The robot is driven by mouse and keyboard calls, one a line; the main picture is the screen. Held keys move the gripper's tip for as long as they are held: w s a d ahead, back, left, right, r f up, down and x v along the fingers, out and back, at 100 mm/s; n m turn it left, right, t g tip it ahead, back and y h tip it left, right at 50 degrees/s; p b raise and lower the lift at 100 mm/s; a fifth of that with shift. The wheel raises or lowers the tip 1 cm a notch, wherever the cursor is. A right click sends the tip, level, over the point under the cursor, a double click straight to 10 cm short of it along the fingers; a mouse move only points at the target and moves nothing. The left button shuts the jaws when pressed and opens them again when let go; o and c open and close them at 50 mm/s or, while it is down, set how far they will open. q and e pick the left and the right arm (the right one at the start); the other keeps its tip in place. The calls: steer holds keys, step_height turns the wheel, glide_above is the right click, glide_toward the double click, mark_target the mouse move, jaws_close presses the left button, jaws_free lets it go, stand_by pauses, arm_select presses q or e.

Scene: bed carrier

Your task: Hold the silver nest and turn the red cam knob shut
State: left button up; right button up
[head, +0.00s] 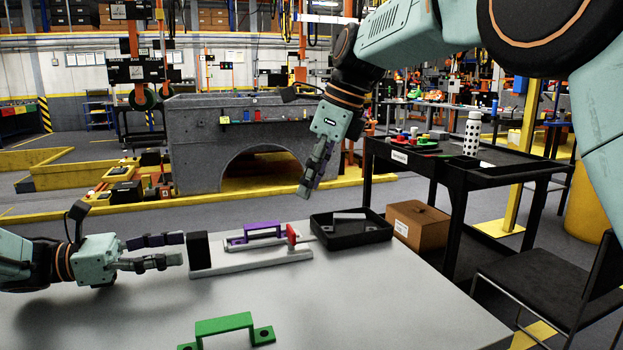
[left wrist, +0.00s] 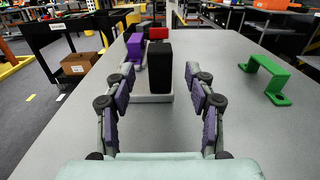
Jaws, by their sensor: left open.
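The silver nest (head: 255,262) is a pale base on the table, with a black block (head: 198,249) at its left end and a purple bracket (head: 256,231) seated on it. The red cam knob (head: 291,234) is at the nest's right end; it also shows behind the block in the left wrist view (left wrist: 158,33). My left gripper (head: 184,250) is open, its fingertips just short of the black block, which lines up between the fingers in the left wrist view. My right gripper (head: 309,188) hangs above the table's far side, clear of the knob; its jaw opening is unclear.
A black tray (head: 350,236) sits to the right of the nest, near the knob, with a pale piece in it. A green bracket (head: 225,326) stands at the table's near side. A dark cart (head: 450,158) and a brown box (head: 418,226) are beyond the table.

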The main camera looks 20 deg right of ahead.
mark_target(216, 262)
arm_select(q)
steer(key=shift+d, duration=0.35)
steer(key=d, duration=0.7)
steer(key=shift+w+d, duration=0.1)
steer(key=shift+w, duration=0.15)
arm_select(e)
steer(key=shift+s, duration=0.1)
arm_select(q)
steer(key=shift+c, duration=0.2)
jaws_close()
arm_select(e)
steer(key=shift+c, duration=0.4)
steer(key=shift+c, duration=1.2)
